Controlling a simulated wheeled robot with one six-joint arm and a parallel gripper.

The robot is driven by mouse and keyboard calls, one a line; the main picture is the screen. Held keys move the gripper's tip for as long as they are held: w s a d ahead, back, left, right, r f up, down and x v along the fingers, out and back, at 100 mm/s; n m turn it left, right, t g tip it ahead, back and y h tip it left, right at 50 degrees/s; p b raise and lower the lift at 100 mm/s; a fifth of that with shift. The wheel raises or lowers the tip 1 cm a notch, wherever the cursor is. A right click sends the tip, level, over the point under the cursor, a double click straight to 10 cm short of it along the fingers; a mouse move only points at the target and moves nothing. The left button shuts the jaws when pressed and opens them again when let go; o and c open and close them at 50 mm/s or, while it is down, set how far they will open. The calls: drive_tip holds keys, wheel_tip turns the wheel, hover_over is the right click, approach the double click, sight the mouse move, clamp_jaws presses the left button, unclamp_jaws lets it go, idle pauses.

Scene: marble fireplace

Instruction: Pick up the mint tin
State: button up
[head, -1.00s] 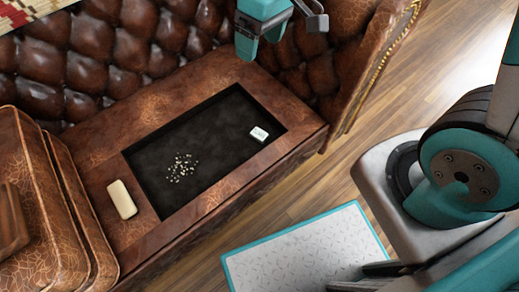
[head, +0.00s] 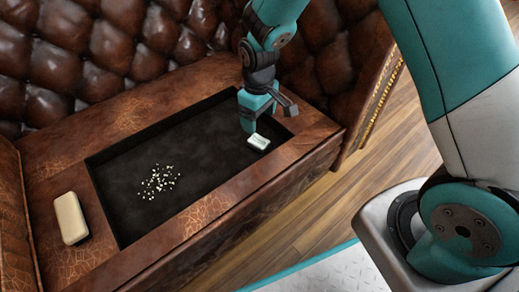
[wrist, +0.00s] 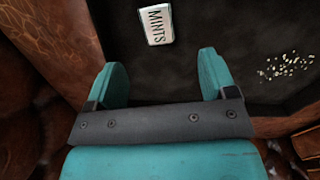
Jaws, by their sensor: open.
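The mint tin (head: 259,142) is a small white box lying in the right part of a dark recessed tray in the leather seat. In the wrist view the tin (wrist: 155,25) shows its "MINTS" lettering and lies beyond the fingertips, roughly midway between them. My gripper (head: 250,122) is above the tray, just behind and left of the tin in the head view. In the wrist view my gripper (wrist: 160,75) has its two teal fingers wide apart with nothing between them.
The dark tray (head: 200,135) has a raised leather rim (head: 190,212) around it. Several pale crumbs (head: 158,182) lie in its left part. A cream block (head: 71,218) sits on the leather at left. A tufted backrest (head: 110,45) rises behind, and an armrest (head: 375,95) stands at right.

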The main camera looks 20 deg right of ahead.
drive_tip(key=b, duration=0.2)
hover_over(261, 142)
drive_tip(key=f, duration=0.4)
drive_tip(key=shift+w+a+f, duration=0.15)
drive_tip(key=shift+a+f, duration=0.1)
drive_tip(key=shift+f, duration=0.1)
drive_tip(key=f+b, duration=0.4)
drive_tip(key=f, duration=0.1)
drive_tip(key=shift+d+f, duration=0.1)
drive_tip(key=shift+d, duration=0.15)
drive_tip(key=shift+c, duration=0.3)
drive_tip(key=c, duration=0.9)
